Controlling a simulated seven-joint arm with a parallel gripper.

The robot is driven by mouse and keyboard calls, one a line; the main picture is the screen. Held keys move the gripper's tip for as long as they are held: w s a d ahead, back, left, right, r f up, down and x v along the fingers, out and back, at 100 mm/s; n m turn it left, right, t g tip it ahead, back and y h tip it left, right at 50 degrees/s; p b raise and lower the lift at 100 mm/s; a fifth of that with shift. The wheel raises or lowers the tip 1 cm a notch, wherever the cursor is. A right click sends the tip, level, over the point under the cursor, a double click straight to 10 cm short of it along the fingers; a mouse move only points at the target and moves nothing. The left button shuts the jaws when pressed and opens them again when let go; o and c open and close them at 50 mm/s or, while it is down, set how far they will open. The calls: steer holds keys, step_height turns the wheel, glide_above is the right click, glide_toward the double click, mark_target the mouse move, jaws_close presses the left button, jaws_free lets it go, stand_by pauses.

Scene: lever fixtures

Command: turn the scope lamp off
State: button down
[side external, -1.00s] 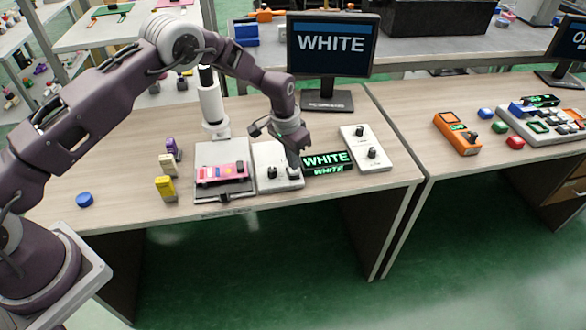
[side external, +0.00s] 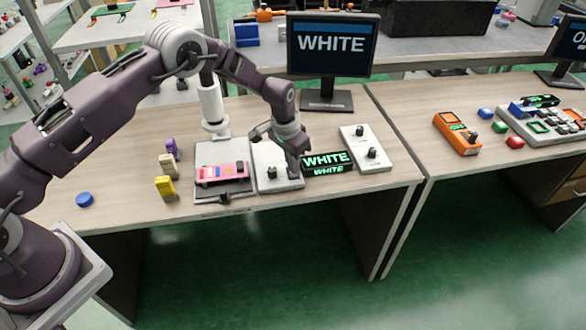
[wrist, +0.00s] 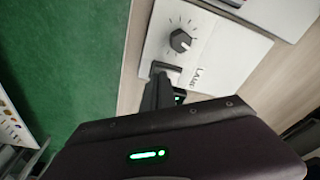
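The white lamp panel (side external: 268,160) lies on the desk beside the scope stand. In the wrist view, the panel (wrist: 225,45) carries a round black knob (wrist: 180,41) with tick marks, partly legible lettering and a dark-framed switch (wrist: 166,69). The scope (side external: 212,105) has a white column and a base (side external: 207,190) with a pink board on it. My gripper (side external: 294,174) points down at the panel's right front part. In the wrist view my dark fingers (wrist: 158,88) are at the switch; contact, finger gap and the switch's position are unclear.
A small display (side external: 327,159) reading WHITE stands just right of my gripper, with another white knob panel (side external: 365,148) beyond it. A monitor (side external: 332,45) behind also reads WHITE. Small yellow, beige and purple blocks stand left of the scope. The desk's front edge is close.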

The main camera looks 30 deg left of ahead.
step_height(320, 180, up, 7)
stand_by(0.7)
steer(key=s+a+r+n+t, duration=0.1)
steer(key=s+a+r, duration=0.1)
steer(key=s+r, duration=0.85)
steer(key=s+a+r+n+t, duration=0.1)
steer(key=s+r, duration=0.5)
steer(key=r, duration=1)
steer(key=s+a+n+t, duration=0.1)
steer(key=s+a, duration=0.1)
steer(key=s, duration=2.1)
steer(key=shift+s+a+r+t, duration=0.15)
steer(key=shift+s+r+t, duration=0.1)
steer(key=shift+t, duration=0.15)
